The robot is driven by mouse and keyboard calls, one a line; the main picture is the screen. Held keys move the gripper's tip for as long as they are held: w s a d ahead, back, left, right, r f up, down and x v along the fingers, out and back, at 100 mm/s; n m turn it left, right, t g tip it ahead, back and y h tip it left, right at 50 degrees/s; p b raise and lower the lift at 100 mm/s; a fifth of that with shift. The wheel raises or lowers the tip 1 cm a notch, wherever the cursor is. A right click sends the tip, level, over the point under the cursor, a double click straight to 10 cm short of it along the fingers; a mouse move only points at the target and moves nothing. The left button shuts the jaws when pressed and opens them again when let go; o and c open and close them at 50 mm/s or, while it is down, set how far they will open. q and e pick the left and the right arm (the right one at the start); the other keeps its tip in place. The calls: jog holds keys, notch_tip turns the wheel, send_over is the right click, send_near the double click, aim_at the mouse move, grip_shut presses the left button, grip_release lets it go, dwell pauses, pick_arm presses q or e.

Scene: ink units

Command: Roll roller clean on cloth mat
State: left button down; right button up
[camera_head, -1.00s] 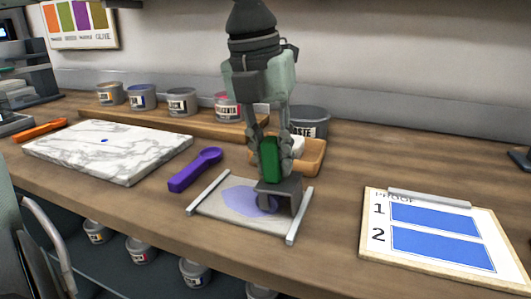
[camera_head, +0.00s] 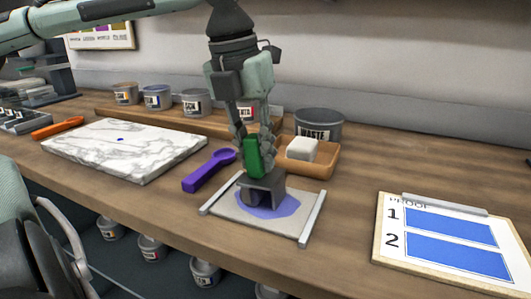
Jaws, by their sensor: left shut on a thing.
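My left gripper (camera_head: 253,150) comes down from above and is shut on the green handle of the roller (camera_head: 262,187). The roller's dark grey frame is low over the cloth mat, at its back left part, and seems to touch it. The cloth mat (camera_head: 285,231) is pale grey with a bar along its left and right edges. A purple-blue ink stain (camera_head: 275,209) spreads on the mat under and around the roller. The roller's drum is mostly hidden by its frame. My right gripper is not in view.
A purple scoop-like tool (camera_head: 208,171) lies left of the mat, near a marble slab (camera_head: 125,150). A wooden tray with a white block (camera_head: 302,149) and a waste tub (camera_head: 319,123) stand behind. A proof board (camera_head: 440,240) lies right; the counter between is clear.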

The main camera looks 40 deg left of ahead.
pick_arm(q)
jog(key=shift+s+a+f, duration=0.1)
jog(key=shift+s+a, duration=0.2)
jog(key=shift+a, duration=0.5)
jog(key=shift+w+d+r, duration=0.1)
jog(key=shift+w+d, duration=0.2)
jog(key=shift+d, duration=0.55)
jog(key=shift+w+d+r, duration=0.1)
jog(key=shift+w+d, duration=0.2)
jog(key=shift+d, duration=0.55)
jog(key=shift+w+d+f, duration=0.1)
jog(key=shift+w+d, duration=0.15)
jog(key=shift+d, duration=0.55)
jog(key=shift+w+d, duration=0.25)
jog(key=shift+d, duration=0.55)
notch_tip(320, 180, up, 6)
jog(key=a, duration=0.2)
jog(key=s+a, duration=0.1)
jog(key=a, duration=0.1)
jog(key=s+a+r, duration=0.1)
jog(key=a, duration=0.1)
jog(key=shift+a, duration=0.25)
jog(key=shift+a+f, duration=0.1)
jog(key=shift+f, duration=2.75)
